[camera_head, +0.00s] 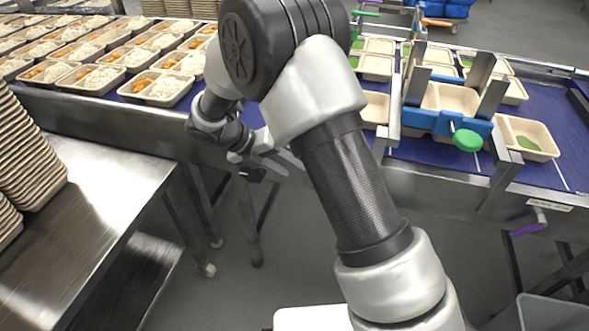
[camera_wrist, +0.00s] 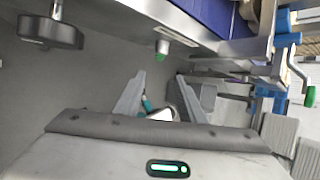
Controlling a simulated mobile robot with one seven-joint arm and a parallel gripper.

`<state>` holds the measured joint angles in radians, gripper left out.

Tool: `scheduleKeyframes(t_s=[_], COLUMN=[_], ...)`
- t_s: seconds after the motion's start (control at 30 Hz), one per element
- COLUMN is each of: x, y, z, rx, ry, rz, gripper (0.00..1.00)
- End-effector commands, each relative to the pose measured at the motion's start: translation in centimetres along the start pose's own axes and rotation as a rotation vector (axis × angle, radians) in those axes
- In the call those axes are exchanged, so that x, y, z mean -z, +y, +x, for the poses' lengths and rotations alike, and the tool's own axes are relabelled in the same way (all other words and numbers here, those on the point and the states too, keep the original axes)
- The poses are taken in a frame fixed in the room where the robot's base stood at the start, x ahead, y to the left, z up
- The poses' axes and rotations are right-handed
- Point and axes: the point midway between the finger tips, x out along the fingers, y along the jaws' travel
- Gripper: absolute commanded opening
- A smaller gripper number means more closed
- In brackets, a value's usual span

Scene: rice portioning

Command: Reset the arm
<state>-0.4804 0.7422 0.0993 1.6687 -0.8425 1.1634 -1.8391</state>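My arm bends across the middle of the head view. My gripper (camera_head: 270,167) hangs in front of the near edge of the conveyor, above the floor gap, and is partly hidden by my arm. In the wrist view my gripper (camera_wrist: 158,97) shows its two fingers spread apart. Nothing is held between them; a small teal and white thing seen between the fingers lies farther off and is too small to identify.
A steel table (camera_head: 95,205) with stacked empty trays (camera_head: 25,150) stands at left. A conveyor (camera_head: 420,178) runs behind my gripper. Filled trays (camera_head: 160,88) sit at its left; a blue clamp fixture (camera_head: 430,122) with a green knob (camera_head: 467,140) is at right. A grey bin (camera_head: 555,312) stands lower right.

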Motion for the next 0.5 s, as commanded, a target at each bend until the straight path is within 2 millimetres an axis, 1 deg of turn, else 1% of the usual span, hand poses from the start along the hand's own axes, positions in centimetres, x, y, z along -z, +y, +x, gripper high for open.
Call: scheduleKeyframes(t_s=[0.4,0.5], x=[0.02,-0.10], y=[0.01,-0.51], z=[-0.01,-0.25], rx=[0.000,-0.005], ry=[0.000,0.005], rz=[0.000,0.027], gripper=[0.36,0.36])
